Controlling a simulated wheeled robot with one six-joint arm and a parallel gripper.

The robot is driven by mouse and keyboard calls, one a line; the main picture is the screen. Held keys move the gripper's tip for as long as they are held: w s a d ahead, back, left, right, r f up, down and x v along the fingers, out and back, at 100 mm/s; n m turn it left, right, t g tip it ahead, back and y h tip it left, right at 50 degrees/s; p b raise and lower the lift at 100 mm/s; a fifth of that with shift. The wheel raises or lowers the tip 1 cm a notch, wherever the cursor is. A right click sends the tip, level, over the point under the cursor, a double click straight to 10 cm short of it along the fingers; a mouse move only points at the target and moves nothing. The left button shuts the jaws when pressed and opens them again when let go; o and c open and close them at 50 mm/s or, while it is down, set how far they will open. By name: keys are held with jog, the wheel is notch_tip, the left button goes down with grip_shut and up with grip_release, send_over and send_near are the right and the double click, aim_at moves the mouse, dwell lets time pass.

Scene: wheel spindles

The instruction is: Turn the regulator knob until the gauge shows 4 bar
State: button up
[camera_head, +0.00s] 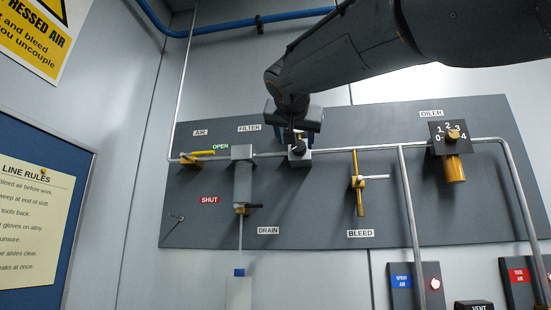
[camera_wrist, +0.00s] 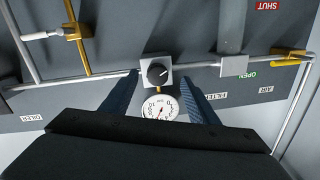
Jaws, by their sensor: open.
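The regulator (camera_head: 299,158) is a pale square block on the pipe across the grey panel. Its round black knob (camera_wrist: 157,73) has a light pointer mark and faces the wrist camera. The round white gauge (camera_wrist: 160,107) sits beside the regulator block in the wrist view; its numbers are too small to read surely. My gripper (camera_wrist: 159,80) is open, with one blue finger on each side of the knob and gauge and clear gaps between. In the head view my gripper (camera_head: 293,134) is at the regulator and hides the gauge. I cannot tell the finger depth exactly.
The yellow air lever (camera_head: 197,155) and the filter (camera_head: 243,182) are left of the regulator. The bleed valve (camera_head: 358,183) and the oiler (camera_head: 453,150) are to its right. Vertical pipes (camera_head: 411,230) run down the right side.

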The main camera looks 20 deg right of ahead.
aim_at(299, 145)
jog(key=w+d+p, duration=0.1)
jog(key=w, duration=0.1)
jog(key=w+d+r+p, duration=0.1)
jog(key=w, duration=0.1)
jog(key=w+d+p, duration=0.1)
jog(key=d+p, duration=0.1)
jog(key=shift+w+d+r, duration=0.1)
jog(key=shift+w+r, duration=0.3)
jog(key=shift+c, duration=0.4)
jog(key=c, duration=1)
jog(key=shift+o, duration=0.2)
